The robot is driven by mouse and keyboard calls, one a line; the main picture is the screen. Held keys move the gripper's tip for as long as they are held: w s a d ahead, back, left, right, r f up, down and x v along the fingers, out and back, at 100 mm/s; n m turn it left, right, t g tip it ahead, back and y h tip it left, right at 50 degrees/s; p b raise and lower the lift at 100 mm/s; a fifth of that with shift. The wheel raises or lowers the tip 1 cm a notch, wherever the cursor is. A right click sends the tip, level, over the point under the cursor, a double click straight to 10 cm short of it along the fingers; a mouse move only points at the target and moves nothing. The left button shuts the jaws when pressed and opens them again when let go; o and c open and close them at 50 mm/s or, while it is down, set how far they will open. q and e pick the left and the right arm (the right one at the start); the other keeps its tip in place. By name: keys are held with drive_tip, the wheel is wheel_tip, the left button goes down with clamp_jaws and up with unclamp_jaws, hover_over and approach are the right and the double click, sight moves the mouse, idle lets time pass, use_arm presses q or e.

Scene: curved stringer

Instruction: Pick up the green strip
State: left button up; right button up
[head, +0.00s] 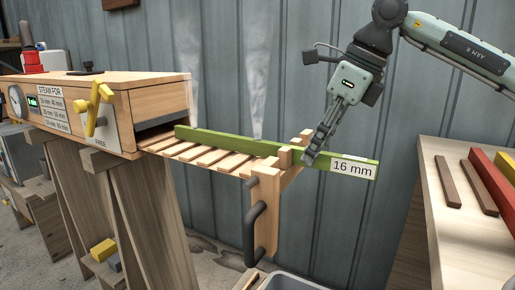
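The green strip (230,141) lies lengthwise along a slatted wooden rack (203,159). Its left end is at the mouth of a wooden steam box (150,100), and its right end sticks out past the rack's end posts, with a "16 mm" label (352,168) on it. My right gripper (312,157) reaches down from the upper right, with its fingers at the strip just left of the label. The fingers overlap in this view, so I cannot tell whether they grip the strip. My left gripper is not in view.
A bench (450,235) at the right holds a brown strip (447,181) and a red strip (495,180). A yellow lever (97,108) is on the box front. Wooden end posts (285,158) stand close to my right gripper. A corrugated wall is behind.

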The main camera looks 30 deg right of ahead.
drive_tip(key=shift+f, duration=0.25)
idle(0.4)
drive_tip(key=shift+c, duration=0.5)
clamp_jaws()
